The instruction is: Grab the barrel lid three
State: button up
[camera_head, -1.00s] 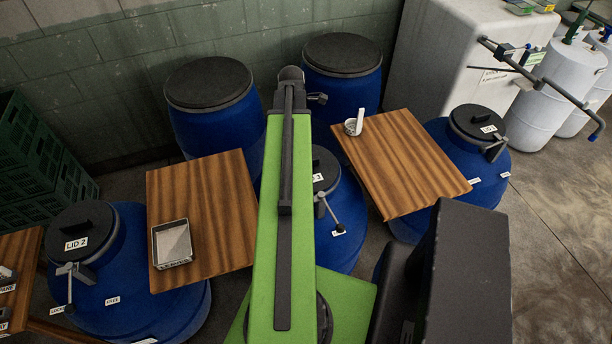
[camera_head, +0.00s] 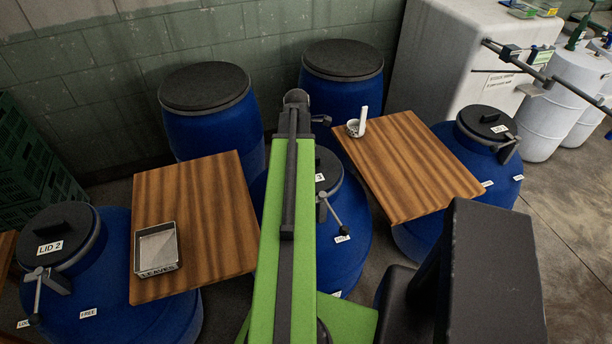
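The barrel lid three (camera_head: 328,163) is a dark round lid on a blue barrel (camera_head: 340,215) in the middle. Its white label shows only a "3"; my green arm hides the left part. A clamp lever with a dark ball end hangs over the lid's right rim. A "FREE" label is on the barrel below. My arm reaches up the picture, left of the visible lid. A small dark part at its far end, which seems to be my gripper (camera_head: 321,119), shows beyond the lid and apart from it in the picture. Its fingers are too small to tell open or shut.
Lid two (camera_head: 62,232) is on a barrel at left, another lidded barrel (camera_head: 484,122) at right. Wooden boards (camera_head: 205,205) (camera_head: 415,165) flank the middle barrel, bearing a metal tray (camera_head: 157,249) and a small bowl (camera_head: 354,129). Two dark-topped barrels (camera_head: 205,88) (camera_head: 342,62) stand behind.

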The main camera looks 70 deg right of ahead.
dwell(0.4)
grip_shut()
dwell(1.3)
